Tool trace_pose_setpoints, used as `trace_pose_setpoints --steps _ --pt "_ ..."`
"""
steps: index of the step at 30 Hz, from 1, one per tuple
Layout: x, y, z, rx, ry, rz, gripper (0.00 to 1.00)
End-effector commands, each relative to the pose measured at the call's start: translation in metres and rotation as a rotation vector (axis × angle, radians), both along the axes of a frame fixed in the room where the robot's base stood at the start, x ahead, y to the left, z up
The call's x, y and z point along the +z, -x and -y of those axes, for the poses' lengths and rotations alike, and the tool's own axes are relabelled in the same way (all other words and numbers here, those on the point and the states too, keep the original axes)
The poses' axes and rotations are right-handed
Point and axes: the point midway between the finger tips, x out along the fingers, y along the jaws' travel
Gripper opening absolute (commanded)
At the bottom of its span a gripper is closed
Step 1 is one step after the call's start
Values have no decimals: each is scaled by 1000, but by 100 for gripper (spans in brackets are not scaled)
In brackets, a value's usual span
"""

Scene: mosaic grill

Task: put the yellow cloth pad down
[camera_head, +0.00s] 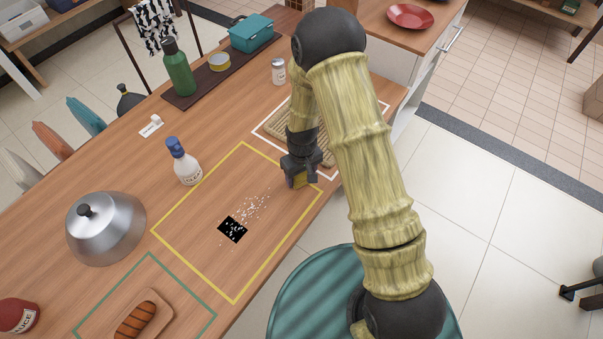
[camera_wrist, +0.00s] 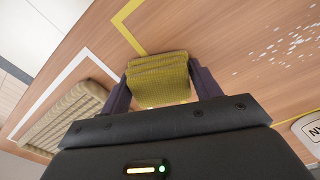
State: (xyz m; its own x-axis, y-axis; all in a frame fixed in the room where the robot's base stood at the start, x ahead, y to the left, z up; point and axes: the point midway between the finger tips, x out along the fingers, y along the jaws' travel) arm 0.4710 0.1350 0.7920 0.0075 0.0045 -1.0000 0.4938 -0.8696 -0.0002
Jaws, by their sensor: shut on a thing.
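The yellow cloth pad (camera_wrist: 159,78) is ribbed and sits between the two fingers of my gripper (camera_wrist: 160,88), which is shut on it. In the head view my gripper (camera_head: 301,182) points down over the right corner of the yellow outlined area, with a bit of the pad (camera_head: 301,181) showing between the fingers. I cannot tell whether the pad touches the table. The yellow outline (camera_head: 192,196) encloses white crumbs (camera_head: 254,208) and a black square with white specks (camera_head: 232,229), both to the left of my gripper.
A beige woven mat (camera_head: 285,121) lies in a white outline (camera_head: 262,130) behind my gripper. A board with a sausage (camera_head: 135,320) lies front left.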

Motion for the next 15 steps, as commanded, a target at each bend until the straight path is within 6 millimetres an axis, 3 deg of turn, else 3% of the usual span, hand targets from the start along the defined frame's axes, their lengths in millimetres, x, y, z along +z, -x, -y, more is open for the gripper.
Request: trace_pose_setpoints --steps 15 --pt "-9 0 0 -1 0 -1 34"
